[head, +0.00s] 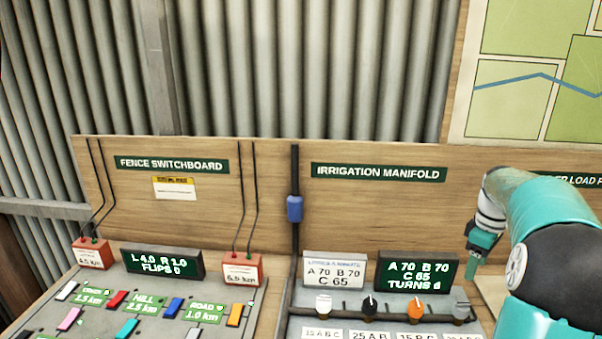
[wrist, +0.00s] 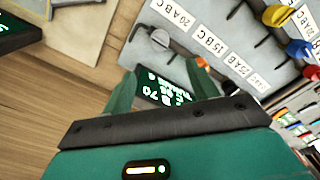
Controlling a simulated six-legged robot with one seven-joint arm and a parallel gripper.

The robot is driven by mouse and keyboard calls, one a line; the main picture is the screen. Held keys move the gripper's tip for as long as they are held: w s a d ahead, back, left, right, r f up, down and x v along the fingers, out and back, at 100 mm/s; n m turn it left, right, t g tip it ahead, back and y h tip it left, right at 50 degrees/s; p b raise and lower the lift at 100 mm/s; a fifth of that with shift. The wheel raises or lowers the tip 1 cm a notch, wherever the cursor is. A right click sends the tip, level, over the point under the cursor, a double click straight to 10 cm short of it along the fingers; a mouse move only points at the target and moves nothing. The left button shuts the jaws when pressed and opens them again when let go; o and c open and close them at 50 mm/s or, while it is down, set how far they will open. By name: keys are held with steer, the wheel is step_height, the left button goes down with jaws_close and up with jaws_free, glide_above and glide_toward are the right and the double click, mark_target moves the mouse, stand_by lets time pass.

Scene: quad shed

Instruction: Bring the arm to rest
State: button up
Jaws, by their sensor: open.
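My arm is teal with black joints and stands at the right of the head view. My gripper (head: 476,262) hangs from its end, to the right of the dark irrigation display (head: 417,271), which reads A 70, B 70, C 65, TURNS 6. In the wrist view my gripper (wrist: 160,85) has its two teal fingers apart, with nothing held between them. The dark display (wrist: 165,88) shows beyond and between the fingers there. The fingers look clear of the panel, though the exact gap is hard to tell.
The irrigation panel has several knobs, among them a black one (head: 368,305) and an orange one (head: 415,307). The fence switchboard (head: 150,300) with coloured switches lies at the left. A wooden backboard (head: 270,200) rises behind both. A map (head: 530,70) hangs upper right.

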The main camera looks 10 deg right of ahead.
steer(key=s+a+r+m+t+h, duration=0.15)
steer(key=a+r, duration=0.25)
steer(key=a, duration=0.7)
steer(key=s+a+r+m+t, duration=0.1)
steer(key=s+a+r, duration=0.15)
steer(key=a, duration=0.85)
steer(key=s+a+f+m+t+y, duration=0.1)
steer(key=s+a+f+m+t, duration=0.1)
steer(key=s+a, duration=1)
steer(key=a+m+t, duration=0.1)
steer(key=a, duration=0.3)
steer(key=shift+s+f, duration=0.15)
steer(key=shift+f, duration=0.2)
steer(key=shift+y, duration=0.25)
